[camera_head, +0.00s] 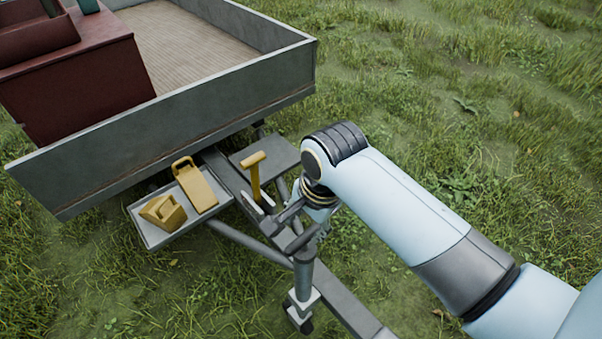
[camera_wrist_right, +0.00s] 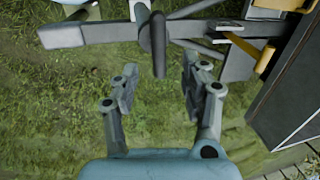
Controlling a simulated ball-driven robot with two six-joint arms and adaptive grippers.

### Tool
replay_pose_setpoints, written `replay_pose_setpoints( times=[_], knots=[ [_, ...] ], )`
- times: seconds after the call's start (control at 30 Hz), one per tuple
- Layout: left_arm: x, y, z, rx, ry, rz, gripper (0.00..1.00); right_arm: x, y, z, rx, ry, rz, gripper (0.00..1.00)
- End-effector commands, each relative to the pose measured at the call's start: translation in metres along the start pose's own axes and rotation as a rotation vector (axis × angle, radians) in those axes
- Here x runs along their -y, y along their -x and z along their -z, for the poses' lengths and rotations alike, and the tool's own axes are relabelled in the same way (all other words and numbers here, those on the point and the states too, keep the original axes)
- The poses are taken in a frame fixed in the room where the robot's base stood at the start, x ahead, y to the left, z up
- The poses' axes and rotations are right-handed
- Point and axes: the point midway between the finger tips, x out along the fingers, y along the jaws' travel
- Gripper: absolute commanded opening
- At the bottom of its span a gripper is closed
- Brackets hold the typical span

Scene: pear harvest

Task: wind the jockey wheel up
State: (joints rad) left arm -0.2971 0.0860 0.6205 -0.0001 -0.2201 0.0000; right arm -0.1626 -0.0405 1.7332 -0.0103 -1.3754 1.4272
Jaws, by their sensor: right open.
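The jockey wheel (camera_head: 303,276) stands upright at the trailer's drawbar (camera_head: 352,306), a grey post with a pale bracket and a dark foot low near the grass. A dark bar (camera_wrist_right: 158,45), which looks like its crank handle, crosses the drawbar in the right wrist view. My right gripper (camera_head: 318,207) is beside the drawbar, partly hidden behind my own wrist in the head view. In the right wrist view my right gripper (camera_wrist_right: 160,82) is open and empty, its fingers on either side of the bar's lower end and just short of it. My left gripper is not in view.
A yellow T-handled lever (camera_head: 256,176) rises from the drawbar behind the jockey wheel. A grey tray (camera_head: 150,236) with yellow chocks (camera_head: 196,188) sits to its left. The trailer bed (camera_head: 200,118) carries a dark red box (camera_head: 85,85). Grass at right is free.

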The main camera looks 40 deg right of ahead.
Motion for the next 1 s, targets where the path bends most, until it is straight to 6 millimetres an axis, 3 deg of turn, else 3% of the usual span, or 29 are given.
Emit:
replay_pose_setpoints(
  times=[0.2, 0.5, 0.9, 1.0],
  knots=[
    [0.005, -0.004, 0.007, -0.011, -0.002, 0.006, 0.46, -0.001, -0.044, 0.001, -0.001, 0.001, -0.004, 0.46],
    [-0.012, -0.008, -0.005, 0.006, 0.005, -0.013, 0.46, -0.001, -0.092, 0.001, -0.001, 0.002, -0.001, 0.46],
    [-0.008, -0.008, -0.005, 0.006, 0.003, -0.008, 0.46, -0.001, -0.100, 0.001, -0.001, 0.002, -0.001, 0.46],
    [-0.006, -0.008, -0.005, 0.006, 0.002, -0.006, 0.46, -0.001, -0.100, 0.001, -0.001, 0.002, -0.001, 0.33]
  ],
)
